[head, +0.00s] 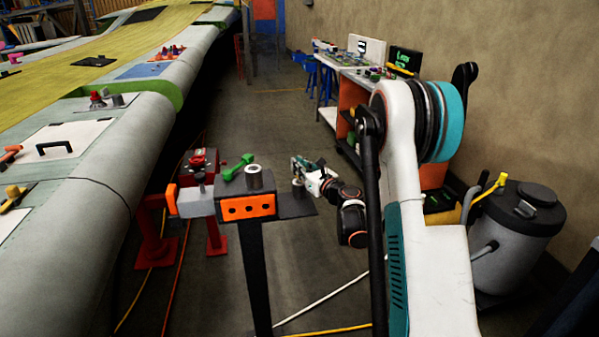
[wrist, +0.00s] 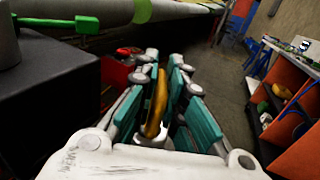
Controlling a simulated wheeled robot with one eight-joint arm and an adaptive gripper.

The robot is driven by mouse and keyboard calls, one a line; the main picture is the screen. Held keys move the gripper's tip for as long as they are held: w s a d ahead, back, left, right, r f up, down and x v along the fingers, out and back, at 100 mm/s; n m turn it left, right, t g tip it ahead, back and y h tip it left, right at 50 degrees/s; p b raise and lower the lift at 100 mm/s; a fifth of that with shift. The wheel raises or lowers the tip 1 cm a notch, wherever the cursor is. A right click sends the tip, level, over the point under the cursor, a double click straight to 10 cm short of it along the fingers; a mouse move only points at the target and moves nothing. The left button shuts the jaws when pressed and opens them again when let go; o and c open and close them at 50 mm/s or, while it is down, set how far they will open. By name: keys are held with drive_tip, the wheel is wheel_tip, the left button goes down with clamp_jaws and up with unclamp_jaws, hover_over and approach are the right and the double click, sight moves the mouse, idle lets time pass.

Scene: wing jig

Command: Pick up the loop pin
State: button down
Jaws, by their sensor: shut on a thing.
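In the wrist view my gripper (wrist: 162,72) has teal and grey fingers closed around a thin, curved, brass-coloured piece, which I take for the loop pin (wrist: 156,105). The piece stands upright between the fingers, and its lower end is hidden by the gripper's body. In the head view my gripper (head: 298,168) is at the right end of a narrow dark stand, just above a small grey cylinder (head: 299,188). The pin cannot be made out there. I cannot tell whether it is clear of the cylinder.
The long wing (head: 95,180) is at left. A workbench (head: 350,75) and a grey drum (head: 518,235) are at right. Cables cross the floor.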

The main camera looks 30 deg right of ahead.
wheel_tip(320, 180, up, 20)
drive_tip(key=p, duration=0.7)
idle(0.4)
